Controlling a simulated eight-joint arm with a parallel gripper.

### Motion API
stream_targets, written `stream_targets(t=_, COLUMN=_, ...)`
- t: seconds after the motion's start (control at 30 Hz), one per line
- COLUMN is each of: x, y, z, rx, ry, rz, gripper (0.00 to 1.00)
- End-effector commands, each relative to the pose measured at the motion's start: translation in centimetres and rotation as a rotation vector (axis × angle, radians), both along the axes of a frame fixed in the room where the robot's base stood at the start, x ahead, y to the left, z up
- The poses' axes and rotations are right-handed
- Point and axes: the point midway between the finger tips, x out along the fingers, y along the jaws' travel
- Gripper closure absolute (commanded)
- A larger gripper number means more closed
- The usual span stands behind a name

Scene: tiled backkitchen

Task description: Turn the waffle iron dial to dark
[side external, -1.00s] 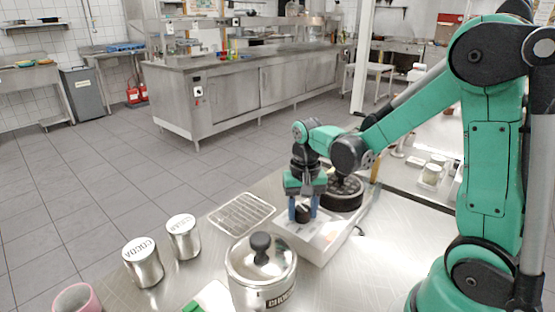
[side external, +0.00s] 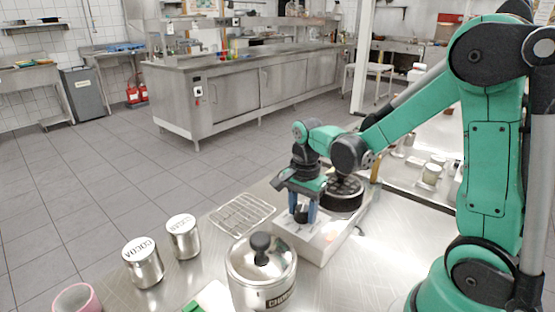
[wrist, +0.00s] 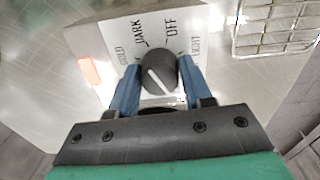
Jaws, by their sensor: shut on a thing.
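The waffle iron (side external: 318,238) has a light sloped front panel and a dark round plate section (side external: 343,193) behind it. Its black dial (wrist: 157,73) has a white line that runs from lower right to upper left in the wrist view. The line's upper-left end points roughly towards the gap between GOLD (wrist: 122,56) and DARK (wrist: 139,34). OFF (wrist: 170,27) and LIGHT (wrist: 196,47) are printed further right. My gripper (wrist: 157,82) is shut on the dial, one blue finger on each side. In the side view my gripper (side external: 303,214) points down at the panel.
A lidded steel pot (side external: 261,273) stands close in front of the waffle iron. A wire rack (side external: 243,215) lies to its left. Cocoa (side external: 143,263) and sugar (side external: 184,238) canisters and a pink cup (side external: 77,299) stand further left.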

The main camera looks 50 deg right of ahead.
Motion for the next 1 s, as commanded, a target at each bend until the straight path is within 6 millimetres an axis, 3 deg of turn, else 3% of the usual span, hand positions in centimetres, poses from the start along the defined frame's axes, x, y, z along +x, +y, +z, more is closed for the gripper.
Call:
stream_targets(t=0.67, x=0.0, y=-0.01, z=0.0, rx=0.0, ry=0.0, rz=-0.062, gripper=1.0)
stream_targets(t=0.7, x=0.0, y=-0.01, z=0.0, rx=0.0, ry=0.0, rz=-0.062, gripper=0.47)
stream_targets(t=0.77, x=0.0, y=-0.01, z=0.0, rx=0.0, ry=0.0, rz=-0.062, gripper=0.3)
stream_targets(t=0.8, x=0.0, y=-0.01, z=0.0, rx=0.0, ry=0.0, rz=-0.062, gripper=0.24)
stream_targets(t=1.0, x=0.0, y=-0.01, z=0.0, rx=0.0, ry=0.0, rz=-0.061, gripper=0.24)
